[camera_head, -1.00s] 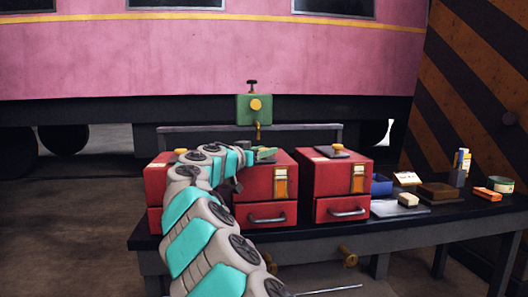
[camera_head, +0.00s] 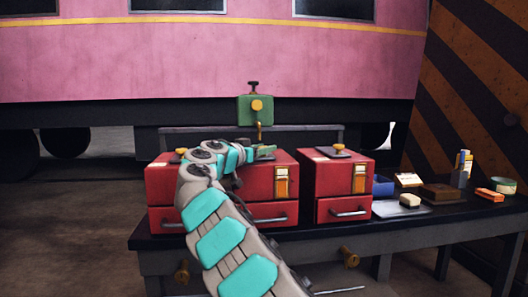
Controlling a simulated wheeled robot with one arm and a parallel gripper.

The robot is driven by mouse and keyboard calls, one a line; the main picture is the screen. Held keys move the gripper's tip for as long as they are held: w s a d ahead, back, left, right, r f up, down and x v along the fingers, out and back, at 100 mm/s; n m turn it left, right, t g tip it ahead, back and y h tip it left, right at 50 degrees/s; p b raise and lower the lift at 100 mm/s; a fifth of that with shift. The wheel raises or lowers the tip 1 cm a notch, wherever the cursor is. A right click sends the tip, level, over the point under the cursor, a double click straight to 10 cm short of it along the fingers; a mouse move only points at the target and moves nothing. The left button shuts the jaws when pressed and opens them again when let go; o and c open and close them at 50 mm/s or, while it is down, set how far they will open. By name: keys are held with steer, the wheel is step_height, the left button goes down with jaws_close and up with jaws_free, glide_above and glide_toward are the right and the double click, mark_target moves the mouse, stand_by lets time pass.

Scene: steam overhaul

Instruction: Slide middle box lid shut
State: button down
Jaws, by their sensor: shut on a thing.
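The middle red box (camera_head: 257,183) stands on the dark bench, with an orange-framed tag and a drawer handle on its front. My arm bends over the boxes from the front left, and my gripper (camera_head: 263,151) is at the top of the middle box. It appears shut on the lid's handle, but the arm hides the grip and much of the lid. I cannot tell how far the lid is open. The left red box (camera_head: 161,183) is partly covered by my arm.
The right red box (camera_head: 337,184) stands close beside the middle one. A green fixture with a brass knob (camera_head: 256,105) rises behind.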

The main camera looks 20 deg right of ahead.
steer(key=shift+w+a+r, duration=0.1)
steer(key=shift+w, duration=0.05)
steer(key=shift+c, duration=2.1)
jaws_free()
steer(key=shift+w, duration=0.1)
steer(key=shift+b+v, duration=0.55)
steer(key=shift+v, duration=3.25)
